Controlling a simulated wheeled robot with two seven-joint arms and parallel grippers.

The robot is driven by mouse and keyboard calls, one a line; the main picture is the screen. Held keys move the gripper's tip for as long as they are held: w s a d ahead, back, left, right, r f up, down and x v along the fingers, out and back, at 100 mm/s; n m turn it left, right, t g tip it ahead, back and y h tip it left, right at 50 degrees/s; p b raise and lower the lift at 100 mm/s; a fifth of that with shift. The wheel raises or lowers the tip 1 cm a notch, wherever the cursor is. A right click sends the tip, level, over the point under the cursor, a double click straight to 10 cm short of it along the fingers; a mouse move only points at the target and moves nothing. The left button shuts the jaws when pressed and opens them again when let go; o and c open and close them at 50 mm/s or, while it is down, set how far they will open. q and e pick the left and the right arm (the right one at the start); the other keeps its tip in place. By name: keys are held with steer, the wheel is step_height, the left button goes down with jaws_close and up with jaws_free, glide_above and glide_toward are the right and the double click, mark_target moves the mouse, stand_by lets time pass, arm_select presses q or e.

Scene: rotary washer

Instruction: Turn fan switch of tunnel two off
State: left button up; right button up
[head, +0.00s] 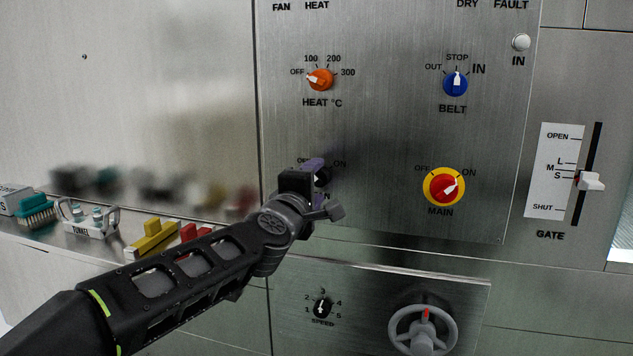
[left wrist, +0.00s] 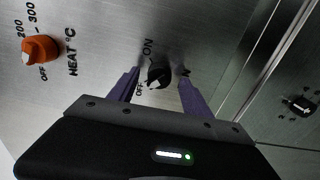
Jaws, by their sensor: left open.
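The fan switch of tunnel two cannot be told for sure by its label. A small black knob (head: 323,176) with OFF and ON marks sits on the steel panel under the HEAT knob, partly hidden by my left gripper (head: 320,182). In the left wrist view the black knob (left wrist: 159,74) stands between the two purple fingers of my left gripper (left wrist: 159,82), which are apart on either side of it. Its white pointer seems turned toward the OFF side. A finger covers most of its name. My right gripper is not in view.
The orange HEAT knob (head: 321,80) is above, the blue BELT knob (head: 455,84) and red-yellow MAIN switch (head: 444,186) to the right. A SPEED knob (head: 322,307) and grey handwheel (head: 423,331) are below. Brushes and blocks lie on the ledge at left.

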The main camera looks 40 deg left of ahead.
arm_select(q)
steer(key=p+v, duration=0.1)
steer(key=v, duration=0.5)
steer(key=shift+s, duration=0.35)
steer(key=shift+d, duration=0.15)
